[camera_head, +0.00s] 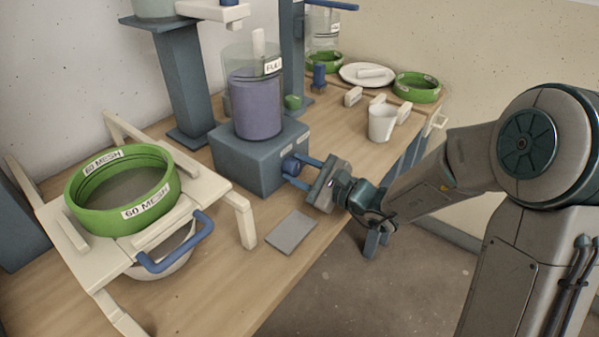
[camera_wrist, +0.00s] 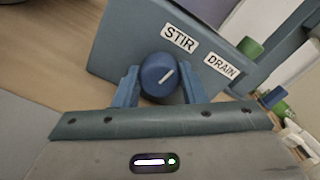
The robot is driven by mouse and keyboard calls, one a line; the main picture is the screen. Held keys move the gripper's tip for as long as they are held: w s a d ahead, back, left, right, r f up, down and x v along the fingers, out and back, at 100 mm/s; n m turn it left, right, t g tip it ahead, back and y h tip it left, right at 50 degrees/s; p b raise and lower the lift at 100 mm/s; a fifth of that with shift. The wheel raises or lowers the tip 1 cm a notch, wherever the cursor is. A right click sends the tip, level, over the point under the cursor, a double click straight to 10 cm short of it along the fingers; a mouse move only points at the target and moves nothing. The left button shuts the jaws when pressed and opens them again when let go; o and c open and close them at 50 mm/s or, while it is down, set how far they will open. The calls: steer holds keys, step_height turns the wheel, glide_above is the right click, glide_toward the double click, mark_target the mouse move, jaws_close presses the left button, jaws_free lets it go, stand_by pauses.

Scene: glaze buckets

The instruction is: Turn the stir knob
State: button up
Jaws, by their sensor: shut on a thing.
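In the head view the knob (camera_head: 291,166) is partly hidden by my fingers. A clear cylinder (camera_head: 253,100) marked FULL, with purple-grey contents, stands on the box.
A DRAIN label (camera_wrist: 221,66) and a green part (camera_wrist: 250,47) are right of the knob. A green 60 MESH sieve (camera_head: 122,192) rests on a cream stand at left. A grey plate (camera_head: 292,232) lies on the table below my gripper. A white cup (camera_head: 382,123) stands behind.

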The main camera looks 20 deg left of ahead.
steer(key=o, duration=1)
steer(key=p+v, duration=0.1)
steer(key=v, duration=1.3)
steer(key=shift+r, duration=0.1)
